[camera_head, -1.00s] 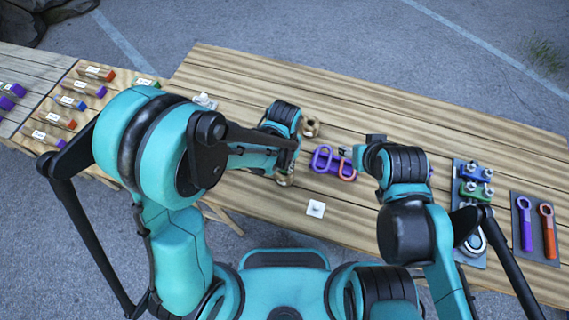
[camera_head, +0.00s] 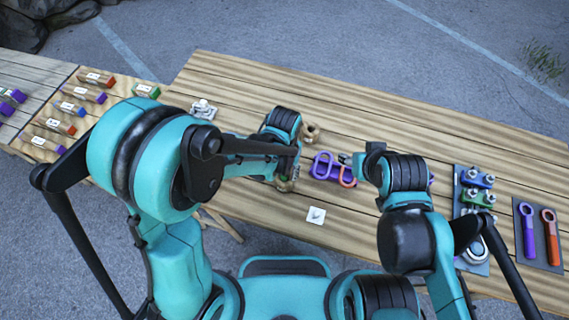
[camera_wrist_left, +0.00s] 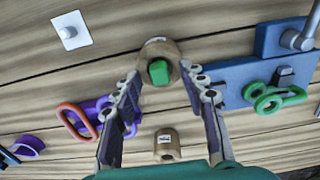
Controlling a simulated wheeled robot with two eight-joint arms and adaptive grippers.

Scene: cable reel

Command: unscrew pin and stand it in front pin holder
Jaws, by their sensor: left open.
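A green pin (camera_wrist_left: 158,72) stands in the brown round front pin holder (camera_wrist_left: 158,48), as seen in the left wrist view. The front holder also shows in the head view (camera_head: 285,185), partly behind my left gripper. My left gripper (camera_wrist_left: 163,92) is open, with its fingers on either side of the pin and apart from it. A green shackle (camera_wrist_left: 277,97) lies by a blue fixture (camera_wrist_left: 245,83). The other pin holder (camera_wrist_left: 168,146) looks empty of any pin and carries a label. My right gripper (camera_head: 348,160) is near the purple shackle (camera_head: 322,164); its jaws are unclear.
A white pad (camera_head: 316,216) lies near the table's front edge. An orange shackle (camera_head: 347,176) lies beside the purple one. Purple (camera_head: 527,228) and orange (camera_head: 549,236) wrenches lie at the right.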

